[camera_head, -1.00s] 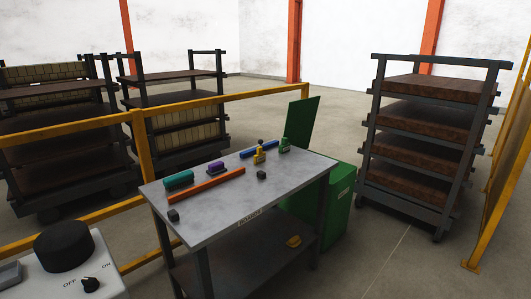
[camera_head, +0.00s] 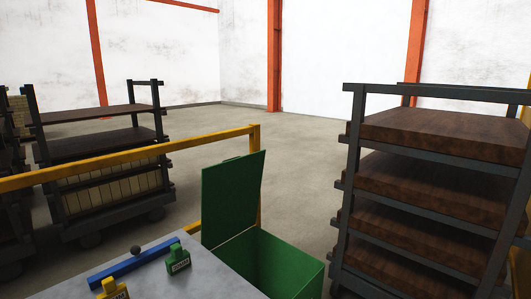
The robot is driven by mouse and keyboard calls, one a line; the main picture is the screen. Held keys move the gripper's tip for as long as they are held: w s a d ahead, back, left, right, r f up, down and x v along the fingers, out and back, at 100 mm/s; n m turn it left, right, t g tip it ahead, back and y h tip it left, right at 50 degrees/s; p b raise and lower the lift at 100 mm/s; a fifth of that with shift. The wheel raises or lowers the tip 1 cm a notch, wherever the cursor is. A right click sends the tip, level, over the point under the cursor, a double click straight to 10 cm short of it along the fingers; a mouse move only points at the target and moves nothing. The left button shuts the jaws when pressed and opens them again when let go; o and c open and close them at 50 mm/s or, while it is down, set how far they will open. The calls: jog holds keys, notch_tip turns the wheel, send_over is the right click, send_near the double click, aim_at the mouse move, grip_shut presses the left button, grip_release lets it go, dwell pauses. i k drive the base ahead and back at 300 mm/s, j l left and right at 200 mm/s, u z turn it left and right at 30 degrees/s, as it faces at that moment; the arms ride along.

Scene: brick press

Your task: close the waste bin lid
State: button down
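The green waste bin (camera_head: 307,275) stands at the lower middle, beyond the right end of the grey table. Its green lid (camera_head: 232,196) is open and stands up, tilted slightly back, along the bin's left side. The bin's lower part is cut off by the picture's bottom edge. My gripper is not in view.
The grey table (camera_head: 205,275) carries a blue bar (camera_head: 133,261), a green object (camera_head: 178,260) and a yellow object (camera_head: 112,289). A rack with brown boards (camera_head: 430,190) stands close on the right. A yellow rail (camera_head: 130,155) runs behind the table. Open floor lies beyond.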

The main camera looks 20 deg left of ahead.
aim_at(231, 188)
jog(key=i, duration=1.65)
jog(key=l+z, duration=0.05)
jog(key=l, duration=0.05)
